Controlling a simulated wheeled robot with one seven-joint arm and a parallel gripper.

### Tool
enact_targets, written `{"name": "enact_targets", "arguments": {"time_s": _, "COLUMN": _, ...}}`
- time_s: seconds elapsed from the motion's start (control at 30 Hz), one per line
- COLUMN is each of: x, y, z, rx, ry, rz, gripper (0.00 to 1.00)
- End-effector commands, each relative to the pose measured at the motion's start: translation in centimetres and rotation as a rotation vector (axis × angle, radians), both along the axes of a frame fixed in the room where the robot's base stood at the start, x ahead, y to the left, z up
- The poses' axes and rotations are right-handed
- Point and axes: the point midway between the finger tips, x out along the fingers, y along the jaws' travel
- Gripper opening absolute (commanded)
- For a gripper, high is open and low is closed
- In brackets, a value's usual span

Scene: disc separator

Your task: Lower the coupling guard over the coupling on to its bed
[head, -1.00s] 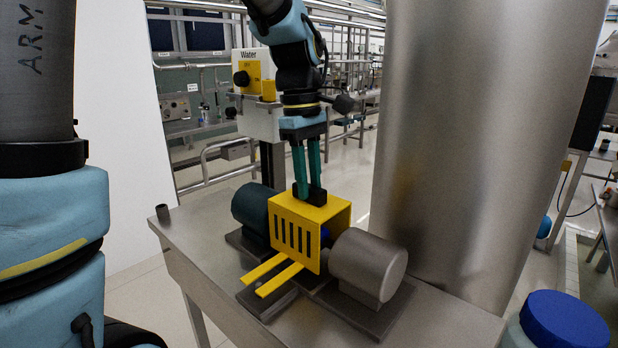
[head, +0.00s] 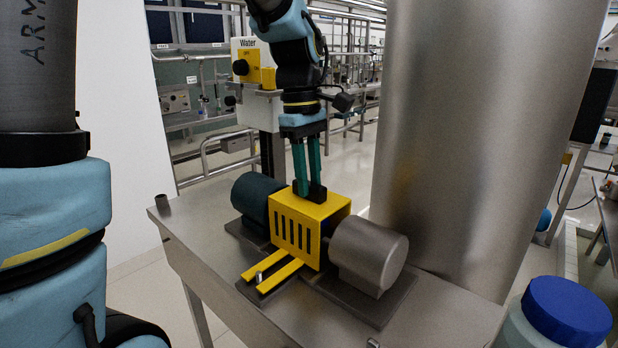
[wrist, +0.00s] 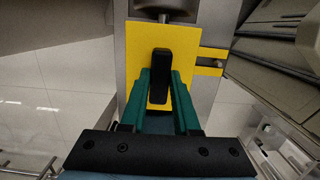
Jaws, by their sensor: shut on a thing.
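The yellow slotted coupling guard (head: 297,232) is upright between the dark teal motor (head: 257,196) and the grey cylindrical machine (head: 368,252). My gripper (head: 309,192) is shut on the black handle on top of the guard. The wrist view shows the handle (wrist: 159,76) between the fingers, above the yellow top (wrist: 138,52). The guard's two flat feet (head: 272,275) reach forward over the dark bed (head: 335,299), with a small metal stud (head: 260,278) showing at them. The guard hides the coupling. Whether the feet touch the bed I cannot tell.
The machine stands on a steel table (head: 210,240). A large steel vessel (head: 470,130) rises close behind at the right. A blue-lidded container (head: 566,312) is at the front right. A yellow-and-white Water panel (head: 252,62) stands behind my arm.

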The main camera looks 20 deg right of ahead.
Motion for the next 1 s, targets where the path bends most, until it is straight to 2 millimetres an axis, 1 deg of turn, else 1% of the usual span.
{"name": "enact_targets", "arguments": {"time_s": 0.47, "x": 0.01, "y": -0.02, "z": -0.65, "rx": 0.0, "ry": 0.0, "rz": 0.0, "gripper": 0.0}}
{"name": "enact_targets", "arguments": {"time_s": 0.5, "x": 0.02, "y": -0.01, "z": -0.61, "rx": -0.001, "ry": 0.0, "rz": 0.0, "gripper": 0.34}}
{"name": "enact_targets", "arguments": {"time_s": 0.77, "x": 0.0, "y": -0.01, "z": -0.61, "rx": 0.0, "ry": 0.0, "rz": 0.0, "gripper": 0.63}}
{"name": "enact_targets", "arguments": {"time_s": 0.8, "x": 0.0, "y": -0.01, "z": -0.61, "rx": 0.0, "ry": 0.0, "rz": 0.0, "gripper": 0.65}}
{"name": "enact_targets", "arguments": {"time_s": 1.0, "x": -0.01, "y": 0.02, "z": -0.64, "rx": 0.001, "ry": 0.0, "rz": 0.0, "gripper": 0.65}}
